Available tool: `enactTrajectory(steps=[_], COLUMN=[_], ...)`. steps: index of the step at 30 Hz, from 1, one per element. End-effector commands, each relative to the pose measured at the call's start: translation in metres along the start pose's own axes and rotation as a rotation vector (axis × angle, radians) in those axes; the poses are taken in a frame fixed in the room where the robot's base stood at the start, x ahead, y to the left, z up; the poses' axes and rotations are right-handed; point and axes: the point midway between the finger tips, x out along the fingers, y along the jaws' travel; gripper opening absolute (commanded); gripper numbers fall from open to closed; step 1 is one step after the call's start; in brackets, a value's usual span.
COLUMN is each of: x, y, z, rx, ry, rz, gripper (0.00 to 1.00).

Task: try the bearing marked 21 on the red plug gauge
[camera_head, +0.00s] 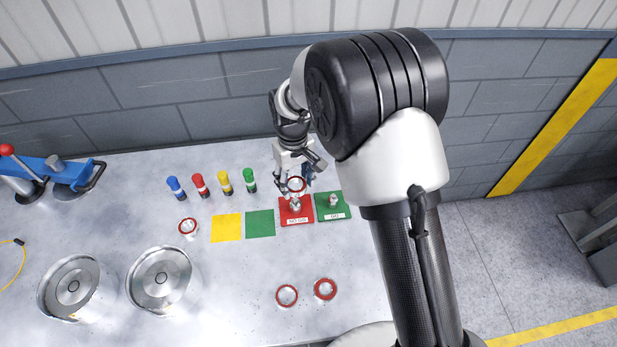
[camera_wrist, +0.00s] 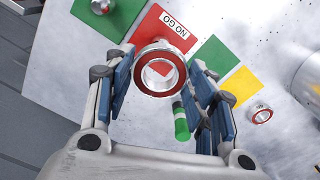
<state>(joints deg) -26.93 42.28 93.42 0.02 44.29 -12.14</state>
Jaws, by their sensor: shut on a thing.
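My gripper (camera_head: 296,182) is shut on a bearing with a red ring face (camera_head: 303,184), held above the table at the back edge of the red plate. In the wrist view the bearing (camera_wrist: 138,79) sits between the two fingers of my gripper (camera_wrist: 163,72). No number is legible on it. The red plate (camera_head: 286,217), labelled NO GO, bears a metal plug gauge (camera_head: 296,205). In the head view the bearing appears just behind the plug, apart from it.
A green plate (camera_head: 345,211) labelled GO, with its own plug (camera_head: 333,201), stands to the right. Left are green (camera_head: 260,223) and yellow pads (camera_head: 226,228). Loose bearings lie at left (camera_head: 188,226) and in front (camera_head: 287,295) (camera_head: 325,289). Coloured cylinders (camera_head: 224,182) stand behind the pads.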

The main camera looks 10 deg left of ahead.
Motion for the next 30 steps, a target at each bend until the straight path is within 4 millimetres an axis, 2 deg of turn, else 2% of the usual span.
enactTrajectory(steps=[8, 24, 30], x=[0.009, 0.054, 0.059], y=[-0.002, -0.002, -0.002], z=[-0.004, -0.004, -0.004], rx=[0.000, 0.000, 0.000], ry=[0.000, 0.000, 0.001], rz=[0.000, 0.000, 0.000], gripper=[0.20, 0.20, 0.20])
